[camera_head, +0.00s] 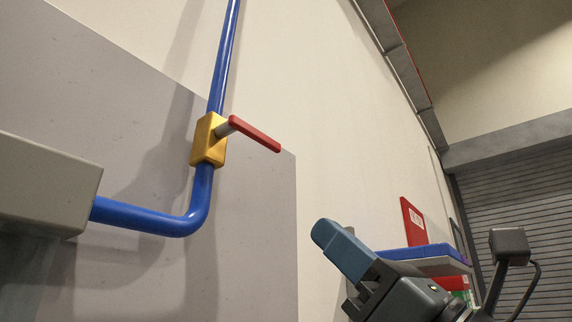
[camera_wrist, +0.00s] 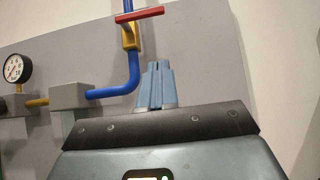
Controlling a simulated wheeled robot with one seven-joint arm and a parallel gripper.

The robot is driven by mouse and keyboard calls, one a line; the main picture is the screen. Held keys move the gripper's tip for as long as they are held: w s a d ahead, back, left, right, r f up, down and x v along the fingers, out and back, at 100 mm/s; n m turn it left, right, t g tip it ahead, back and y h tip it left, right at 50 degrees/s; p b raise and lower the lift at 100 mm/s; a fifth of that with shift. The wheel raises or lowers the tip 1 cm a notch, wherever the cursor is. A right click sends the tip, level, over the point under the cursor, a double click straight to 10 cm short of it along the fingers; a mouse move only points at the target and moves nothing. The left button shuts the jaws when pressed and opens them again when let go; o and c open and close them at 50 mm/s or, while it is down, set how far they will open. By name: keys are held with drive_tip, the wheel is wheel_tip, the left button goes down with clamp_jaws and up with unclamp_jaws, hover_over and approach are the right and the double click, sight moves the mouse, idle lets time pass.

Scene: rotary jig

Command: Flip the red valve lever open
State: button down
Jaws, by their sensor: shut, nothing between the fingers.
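The red valve lever (camera_head: 255,134) sticks out from a yellow valve body (camera_head: 209,140) on a blue pipe (camera_head: 224,58). In the head view the lever points right and slightly down, across the pipe. In the wrist view the lever (camera_wrist: 140,14) lies roughly crosswise over the pipe, above the yellow valve body (camera_wrist: 131,37). My gripper (camera_head: 322,232) is below and to the right of the lever in the head view, apart from it. In the wrist view my gripper (camera_wrist: 157,66) has its blue fingers together, with nothing between them.
A grey panel (camera_head: 110,75) backs the pipe. A grey box (camera_head: 45,185) stands at the left. A pressure gauge (camera_wrist: 18,67) shows in the wrist view. A shelf with a blue item (camera_head: 420,252) and a red sign (camera_head: 413,220) are at the right. Open space separates my gripper and the lever.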

sight(257, 135)
drive_tip(key=s+d+r+p+x, duration=0.1)
drive_tip(key=p+x, duration=0.4)
drive_tip(key=x, duration=0.7)
drive_tip(key=shift+r, duration=0.85)
